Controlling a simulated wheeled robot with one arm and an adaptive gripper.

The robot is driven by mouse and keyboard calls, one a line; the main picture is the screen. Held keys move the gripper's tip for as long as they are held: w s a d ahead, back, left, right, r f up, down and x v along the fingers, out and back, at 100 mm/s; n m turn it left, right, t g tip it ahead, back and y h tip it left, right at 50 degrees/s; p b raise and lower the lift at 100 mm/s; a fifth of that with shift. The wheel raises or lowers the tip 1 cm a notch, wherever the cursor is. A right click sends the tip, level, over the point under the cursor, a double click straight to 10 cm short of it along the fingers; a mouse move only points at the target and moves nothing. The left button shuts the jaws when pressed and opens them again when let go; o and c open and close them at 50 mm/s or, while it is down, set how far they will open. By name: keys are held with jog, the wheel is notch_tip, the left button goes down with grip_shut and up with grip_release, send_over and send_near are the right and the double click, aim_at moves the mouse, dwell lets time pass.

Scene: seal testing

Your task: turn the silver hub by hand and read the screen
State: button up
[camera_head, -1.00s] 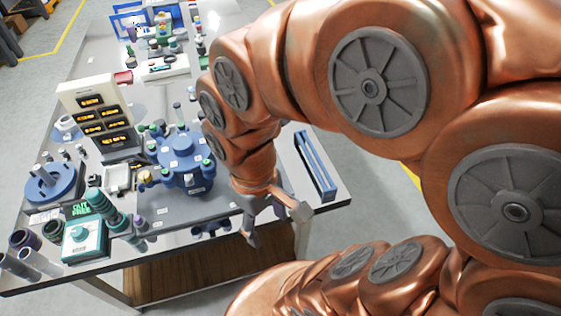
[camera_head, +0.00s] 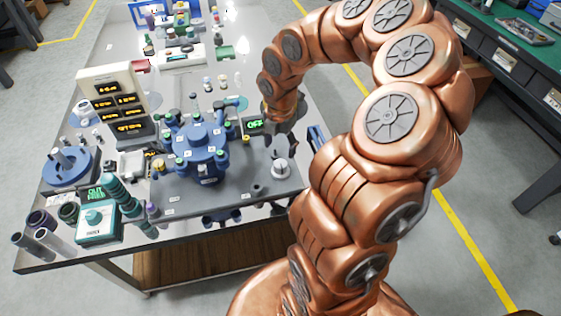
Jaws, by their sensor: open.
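The silver hub (camera_head: 280,169) is a small round metal piece at the right end of the grey plate that also carries the blue multi-port body (camera_head: 200,150). My gripper (camera_head: 279,146) is open, fingers pointing down, just behind and above the hub; contact cannot be made out. A small dark screen (camera_head: 254,124) with green letters, seemingly "OFF", stands left of my gripper. A white panel (camera_head: 112,84) at the left has several dark screens with amber text, too small to read surely.
A blue rail (camera_head: 316,138) lies right of my gripper, partly hidden by my arm. A blue round base (camera_head: 68,168) and several dark cylinders stand at the left. The plate's front right is fairly clear. A green-topped bench (camera_head: 480,30) stands across the aisle.

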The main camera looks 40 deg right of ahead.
aim_at(281, 163)
jog(key=shift+d+f, duration=0.2)
jog(key=shift+f, duration=0.3)
notch_tip(281, 163, down, 5)
jog(key=shift+r+p, duration=0.15)
jog(key=shift+p, duration=0.35)
jog(key=shift+f, duration=1.15)
jog(key=c, duration=1.1)
